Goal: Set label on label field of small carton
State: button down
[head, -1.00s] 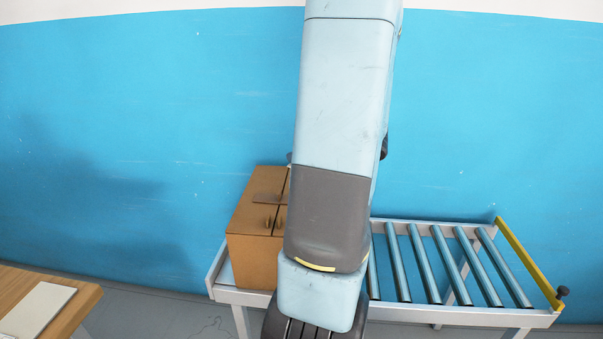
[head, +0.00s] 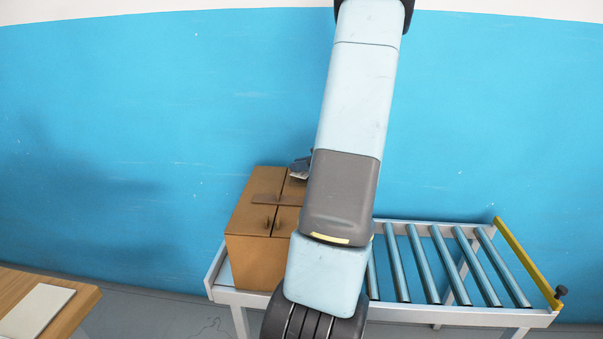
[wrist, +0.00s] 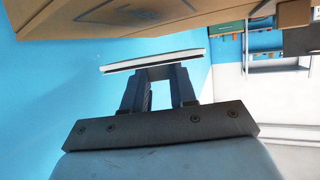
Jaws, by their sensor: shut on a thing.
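The small carton (head: 257,262) is a brown box on the left end of the roller conveyor in the head view. My arm covers its right side. My gripper (wrist: 161,75) is shut on the label (wrist: 153,61), a thin white flat piece seen nearly edge-on across the fingertips. In the head view, part of my gripper (head: 301,164) shows by the carton's upper far right edge, with a bit of the white label (head: 299,176) under it. A brown carton surface (wrist: 75,22) lies above the label in the wrist view, with a visible gap between. I cannot make out the label field.
The roller conveyor (head: 450,316) stands along the blue wall, its rollers bare to the right, with a yellow end bar (head: 528,262). A wooden table (head: 75,314) with a pale flat sheet (head: 36,311) is at lower left.

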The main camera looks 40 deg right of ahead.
aim_at(301, 173)
jog(key=shift+f, duration=1.5)
jog(key=shift+f, duration=0.1)
jog(key=c, duration=0.9)
grip_release()
